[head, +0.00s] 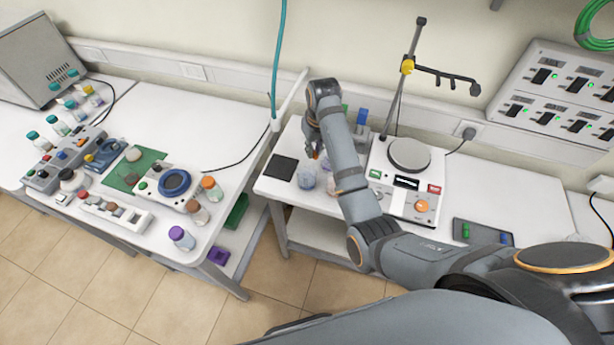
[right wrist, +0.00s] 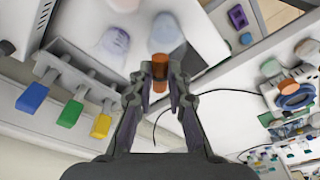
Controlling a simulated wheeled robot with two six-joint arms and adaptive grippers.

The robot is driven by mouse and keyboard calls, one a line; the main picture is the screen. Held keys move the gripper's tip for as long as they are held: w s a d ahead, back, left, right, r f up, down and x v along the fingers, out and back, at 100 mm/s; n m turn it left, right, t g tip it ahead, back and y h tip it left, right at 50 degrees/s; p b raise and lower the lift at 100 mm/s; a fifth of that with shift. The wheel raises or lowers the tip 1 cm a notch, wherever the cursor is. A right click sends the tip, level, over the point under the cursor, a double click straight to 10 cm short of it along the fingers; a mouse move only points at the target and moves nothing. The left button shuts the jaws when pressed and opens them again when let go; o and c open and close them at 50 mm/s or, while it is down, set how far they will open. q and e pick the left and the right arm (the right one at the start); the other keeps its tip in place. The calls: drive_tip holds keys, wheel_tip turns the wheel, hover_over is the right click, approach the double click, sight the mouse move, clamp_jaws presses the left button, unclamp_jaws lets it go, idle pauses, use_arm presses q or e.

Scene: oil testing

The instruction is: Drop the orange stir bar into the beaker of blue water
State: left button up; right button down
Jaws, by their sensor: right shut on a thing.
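The orange stir bar (right wrist: 160,72) is held between the fingertips of my right gripper (right wrist: 160,84) in the right wrist view. In the head view the right gripper (head: 313,150) hangs above the front of the white table. The beaker of blue water (head: 306,177) stands below it on the table. It shows as a pale blue round shape (right wrist: 166,32) just beyond the stir bar in the right wrist view. A second beaker with purplish content (right wrist: 115,41) stands next to it. The stir bar appears apart from the beakers. My left gripper is out of view.
A hotplate stirrer (head: 408,155) with a tall stand (head: 398,90) is right of my forearm. A black pad (head: 281,167) lies left of the beakers. A rack with coloured handles (right wrist: 83,88) is close by. The left table (head: 125,235) is crowded.

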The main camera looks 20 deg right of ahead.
wheel_tip(320, 180, down, 2)
drive_tip(key=shift+f, duration=0.1)
drive_tip(key=shift+w+f, duration=0.1)
drive_tip(key=shift+f, duration=0.25)
drive_tip(key=c, duration=1.2)
unclamp_jaws()
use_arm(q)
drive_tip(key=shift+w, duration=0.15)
use_arm(e)
drive_tip(key=r, duration=0.5)
drive_tip(key=s+r, duration=0.1)
drive_tip(key=r, duration=0.1)
drive_tip(key=shift+s+d+r, duration=0.1)
drive_tip(key=shift+r, duration=0.1)
